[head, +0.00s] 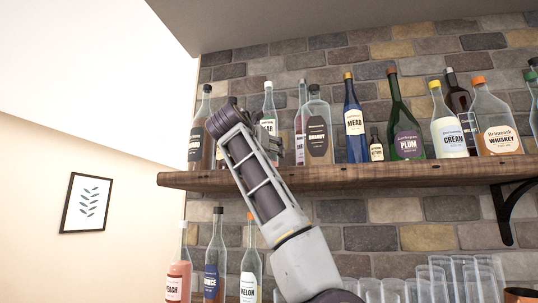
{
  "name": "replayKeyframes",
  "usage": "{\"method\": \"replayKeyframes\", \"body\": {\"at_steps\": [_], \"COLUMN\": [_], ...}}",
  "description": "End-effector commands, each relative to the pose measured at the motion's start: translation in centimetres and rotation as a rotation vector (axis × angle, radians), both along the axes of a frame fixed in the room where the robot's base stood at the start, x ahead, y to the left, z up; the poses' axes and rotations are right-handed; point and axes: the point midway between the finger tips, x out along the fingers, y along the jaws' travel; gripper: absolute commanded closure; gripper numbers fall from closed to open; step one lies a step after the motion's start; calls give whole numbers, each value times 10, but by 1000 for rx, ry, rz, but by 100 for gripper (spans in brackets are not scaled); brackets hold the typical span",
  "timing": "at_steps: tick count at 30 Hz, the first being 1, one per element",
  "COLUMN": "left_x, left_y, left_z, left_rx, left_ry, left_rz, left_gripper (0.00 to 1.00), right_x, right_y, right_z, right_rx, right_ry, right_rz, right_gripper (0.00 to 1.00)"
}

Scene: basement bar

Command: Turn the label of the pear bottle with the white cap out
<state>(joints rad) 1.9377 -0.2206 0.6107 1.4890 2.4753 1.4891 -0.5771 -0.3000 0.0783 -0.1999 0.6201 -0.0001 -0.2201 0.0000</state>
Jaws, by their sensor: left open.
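A clear bottle with a white cap (268,100) stands upright on the upper shelf, left of the middle. Part of its pale label shows, with a few letters ending like "EAR"; the rest is hidden behind my gripper, so I cannot read it fully. My left gripper (248,130) is raised in front of this bottle and open. Its arm comes up from the bottom and covers the bottle's lower left. I cannot tell whether the fingers touch the bottle. My right gripper is out of view.
The wooden upper shelf (410,175) holds several close neighbours: a dark-capped bottle (205,120) left, a brandy bottle (318,130) right, then mead (354,120) and plum (400,120). Below stand a white-capped peach bottle (179,275), other bottles and several glasses (440,280).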

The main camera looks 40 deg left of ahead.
Motion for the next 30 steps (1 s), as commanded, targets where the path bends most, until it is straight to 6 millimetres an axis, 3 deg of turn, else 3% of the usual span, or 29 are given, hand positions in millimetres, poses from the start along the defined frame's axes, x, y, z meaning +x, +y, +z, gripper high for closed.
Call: {"method": "replayKeyframes", "body": {"at_steps": [30], "left_x": [-59], "left_y": [-20], "left_z": [-1], "left_rx": [1], "left_ry": [-2], "left_rz": [0], "left_gripper": [32], "right_x": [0], "right_y": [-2], "right_z": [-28], "right_rx": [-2], "right_ry": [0], "right_rz": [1], "right_gripper": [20]}}
